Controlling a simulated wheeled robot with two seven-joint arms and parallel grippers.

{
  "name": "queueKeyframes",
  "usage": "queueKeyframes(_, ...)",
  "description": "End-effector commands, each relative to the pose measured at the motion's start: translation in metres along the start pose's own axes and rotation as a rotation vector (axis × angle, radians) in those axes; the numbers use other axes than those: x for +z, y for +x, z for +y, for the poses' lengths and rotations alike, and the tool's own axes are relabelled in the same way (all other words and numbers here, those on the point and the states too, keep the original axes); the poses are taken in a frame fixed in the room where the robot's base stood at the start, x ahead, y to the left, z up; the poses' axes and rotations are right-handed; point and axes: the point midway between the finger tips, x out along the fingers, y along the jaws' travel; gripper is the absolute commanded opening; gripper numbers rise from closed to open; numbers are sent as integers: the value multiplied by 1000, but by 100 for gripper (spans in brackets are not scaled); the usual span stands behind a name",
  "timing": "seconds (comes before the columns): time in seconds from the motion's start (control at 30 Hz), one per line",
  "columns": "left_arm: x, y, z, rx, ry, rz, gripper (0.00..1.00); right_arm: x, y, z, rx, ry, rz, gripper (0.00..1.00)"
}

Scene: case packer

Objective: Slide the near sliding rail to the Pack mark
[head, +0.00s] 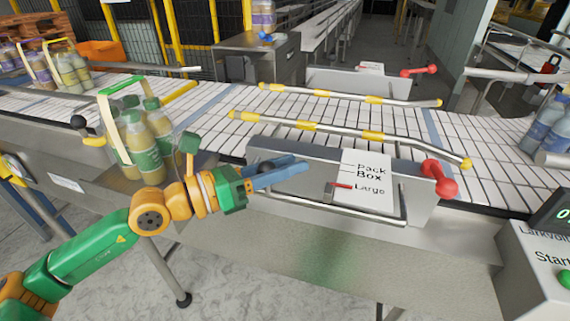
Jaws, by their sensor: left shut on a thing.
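The near sliding rail (318,127) is a metal bar with yellow sleeves along the near side of the conveyor. My left gripper (285,172), with blue fingers, is shut at the panel's left part on a dark round knob (264,167), partly hidden by the fingers. A red clamp handle (438,178) is at the panel's right end. My right gripper is not in view.
A bottle pack with a green handle (145,150) stands close to my left wrist. The far rail (345,95) has its own red handle (420,71). Blue bottles (548,125) stand at the right, above a control box (545,260). The belt between the rails is empty.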

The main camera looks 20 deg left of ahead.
Motion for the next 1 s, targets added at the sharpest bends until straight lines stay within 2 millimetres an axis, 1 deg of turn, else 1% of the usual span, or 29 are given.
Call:
queueKeyframes(0.27,1,0,0,0,2,-2,0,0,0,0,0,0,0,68)
queueKeyframes(0.37,2,2,3,2,1,-4,0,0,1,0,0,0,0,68)
queueKeyframes(0.6,13,34,34,3,2,-13,0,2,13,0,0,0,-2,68)
queueKeyframes(0.7,16,42,40,0,3,-10,0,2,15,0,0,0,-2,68)
queueKeyframes(0.8,16,45,42,-1,3,-5,0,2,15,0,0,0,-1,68)
queueKeyframes(1.0,15,45,42,-1,1,1,0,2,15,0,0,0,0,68)
